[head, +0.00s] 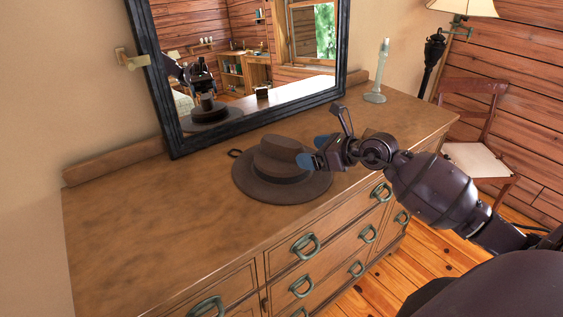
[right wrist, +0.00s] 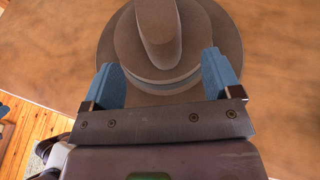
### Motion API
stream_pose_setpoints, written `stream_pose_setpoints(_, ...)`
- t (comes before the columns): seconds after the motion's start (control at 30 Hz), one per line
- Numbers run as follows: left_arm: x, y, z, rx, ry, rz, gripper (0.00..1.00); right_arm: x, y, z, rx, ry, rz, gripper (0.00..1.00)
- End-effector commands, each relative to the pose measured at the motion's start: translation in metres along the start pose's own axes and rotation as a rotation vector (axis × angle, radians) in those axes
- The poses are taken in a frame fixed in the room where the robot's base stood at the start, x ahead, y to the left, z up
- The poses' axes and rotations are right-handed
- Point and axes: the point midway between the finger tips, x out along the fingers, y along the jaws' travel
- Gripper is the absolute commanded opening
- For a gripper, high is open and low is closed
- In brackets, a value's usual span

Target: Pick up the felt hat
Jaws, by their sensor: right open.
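The brown felt hat (head: 282,170) sits upright on the dresser top (head: 130,220), its brim flat on the wood and its crown creased on top. In the right wrist view the hat (right wrist: 160,35) fills the upper middle. My right gripper (head: 314,150) is open at the hat's right side, with blue fingertips close to the crown and over the brim. In the right wrist view the right gripper (right wrist: 167,80) has one finger on each side of the crown's near edge, with nothing clamped. Whether a finger touches the hat I cannot tell. My left gripper is not in view.
A dark-framed mirror (head: 169,125) stands behind the hat and reflects the room. A small dark ring-shaped thing (head: 234,153) lies behind the hat's left edge. A pale green candlestick (head: 375,96) stands at the back right. The dresser's left part is bare. A chair (head: 475,160) stands beyond the right end.

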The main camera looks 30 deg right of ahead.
Motion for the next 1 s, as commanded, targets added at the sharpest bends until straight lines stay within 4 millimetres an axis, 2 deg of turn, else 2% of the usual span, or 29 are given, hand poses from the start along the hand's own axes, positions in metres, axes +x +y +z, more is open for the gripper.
stream_pose_setpoints(0.23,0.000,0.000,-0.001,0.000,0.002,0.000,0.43,0.014,0.000,0.003,0.001,-0.001,0.001,0.84)
stream_pose_setpoints(0.6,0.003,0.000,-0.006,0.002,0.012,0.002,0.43,0.056,-0.001,0.007,0.001,-0.001,0.000,0.84)
stream_pose_setpoints(0.87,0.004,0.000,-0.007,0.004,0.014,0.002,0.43,0.058,-0.001,0.007,0.000,0.000,-0.001,0.84)
stream_pose_setpoints(0.9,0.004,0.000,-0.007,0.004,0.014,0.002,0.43,0.058,-0.001,0.007,0.000,0.000,-0.001,0.82)
stream_pose_setpoints(1.0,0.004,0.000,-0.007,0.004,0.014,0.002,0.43,0.058,-0.001,0.007,0.000,0.000,0.000,0.67)
